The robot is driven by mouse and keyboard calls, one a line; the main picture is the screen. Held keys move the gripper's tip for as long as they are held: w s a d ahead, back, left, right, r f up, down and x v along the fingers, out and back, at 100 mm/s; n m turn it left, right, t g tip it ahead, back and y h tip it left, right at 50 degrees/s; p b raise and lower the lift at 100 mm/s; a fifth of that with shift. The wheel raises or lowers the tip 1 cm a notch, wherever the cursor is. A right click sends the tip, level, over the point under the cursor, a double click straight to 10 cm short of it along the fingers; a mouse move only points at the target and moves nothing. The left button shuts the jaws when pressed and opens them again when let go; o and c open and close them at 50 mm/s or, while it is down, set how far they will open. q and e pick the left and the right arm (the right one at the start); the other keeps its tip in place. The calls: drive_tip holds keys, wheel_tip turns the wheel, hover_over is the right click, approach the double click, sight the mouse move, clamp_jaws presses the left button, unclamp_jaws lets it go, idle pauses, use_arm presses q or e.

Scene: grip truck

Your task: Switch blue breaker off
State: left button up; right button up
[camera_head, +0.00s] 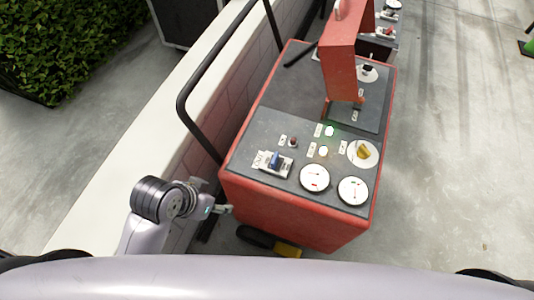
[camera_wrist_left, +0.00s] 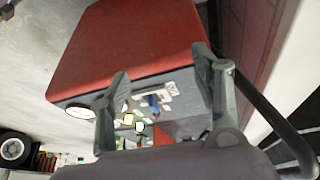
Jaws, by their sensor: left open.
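The blue breaker (camera_head: 277,160) is a small blue lever on a white base, near the left front corner of the grey panel (camera_head: 250,138) on top of a red cabinet (camera_head: 300,212). Its on or off position cannot be read. It also shows in the left wrist view (camera_wrist_left: 153,102), between my two fingers. My left gripper (camera_head: 224,209) is open and empty, beside the cabinet's left front corner, apart from the breaker. In the left wrist view my left gripper (camera_wrist_left: 163,70) has its fingers spread wide. My right gripper is not in view.
A red upright box (camera_head: 340,60) rises behind. A black rail (camera_head: 215,68) and low wall (camera_head: 130,150) run along the left. Floor on the right is clear.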

use_arm(q)
drive_tip(key=w+d+m+g+h, duration=0.1)
drive_tip(key=w+d+m+h, duration=0.1)
drive_tip(key=w+d+m, duration=0.5)
wheel_tip(320, 180, up, 4)
drive_tip(key=m+g, duration=0.3)
drive_tip(key=m, duration=0.4)
hover_over(274, 158)
drive_tip(key=s+a, duration=0.3)
drive_tip(key=w+a+r+m+g, duration=0.1)
drive_tip(key=w+a+r+m, duration=0.2)
drive_tip(key=w+a+r, duration=0.15)
drive_tip(key=x, duration=0.5)
drive_tip(key=p+x, duration=0.1)
drive_tip(key=x, duration=0.5)
drive_tip(key=d+x, duration=0.1)
drive_tip(key=x, duration=0.5)
drive_tip(key=shift+w+a+r+p, duration=0.1)
drive_tip(key=shift+w+r+p, duration=0.1)
drive_tip(key=shift+p, duration=0.2)
drive_tip(key=shift+c, duration=0.3)
drive_tip(key=c, duration=1.1)
